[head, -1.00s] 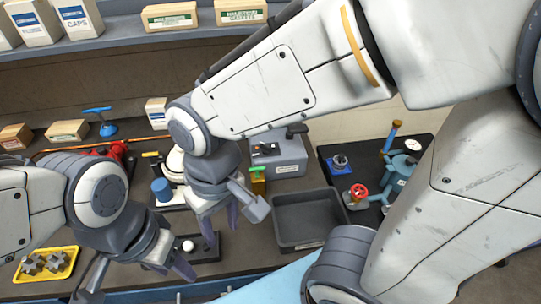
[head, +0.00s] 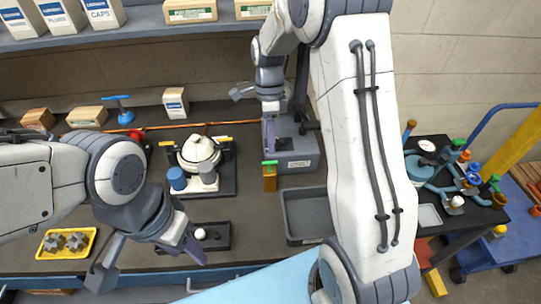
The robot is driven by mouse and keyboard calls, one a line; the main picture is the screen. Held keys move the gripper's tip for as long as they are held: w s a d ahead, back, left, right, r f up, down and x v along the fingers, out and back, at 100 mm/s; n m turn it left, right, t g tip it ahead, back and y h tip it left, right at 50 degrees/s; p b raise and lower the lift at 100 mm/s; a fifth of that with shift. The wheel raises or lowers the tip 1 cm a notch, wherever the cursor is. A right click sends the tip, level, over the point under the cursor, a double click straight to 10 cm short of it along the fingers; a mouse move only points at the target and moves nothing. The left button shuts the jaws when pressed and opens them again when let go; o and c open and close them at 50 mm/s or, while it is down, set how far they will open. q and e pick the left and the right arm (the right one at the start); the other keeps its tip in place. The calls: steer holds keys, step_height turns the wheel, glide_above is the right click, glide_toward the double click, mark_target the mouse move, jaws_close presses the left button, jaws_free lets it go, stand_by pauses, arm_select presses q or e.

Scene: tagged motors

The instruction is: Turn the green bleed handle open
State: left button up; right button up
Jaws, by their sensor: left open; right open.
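A green handle (head: 270,163) sits on top of a small brass-coloured block (head: 270,182) on the bench, left of a grey tray. Other green handles show on the pipework at the right, one on top (head: 459,142) and one lower (head: 492,180); I cannot tell from the picture alone which is the bleed handle. My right gripper (head: 253,122) is open and empty, pointing down just behind the brass block, near a grey box; the gap to the handle is hard to judge. My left gripper (head: 147,262) is open and empty over the bench's front edge.
A grey tray (head: 306,222) and a grey box (head: 297,155) stand right of the block. A yellow tray (head: 45,250) holds grey parts. A blue cart (head: 500,245) is far right.

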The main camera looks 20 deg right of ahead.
mark_target(270, 166)
steer(key=f, duration=0.3)
steer(key=s+f+p, duration=0.1)
steer(key=f, duration=0.2)
steer(key=shift+s+a+f, duration=0.1)
steer(key=shift+a+f, duration=0.05)
steer(key=shift+a, duration=0.05)
steer(key=shift+c, duration=0.3)
jaws_close()
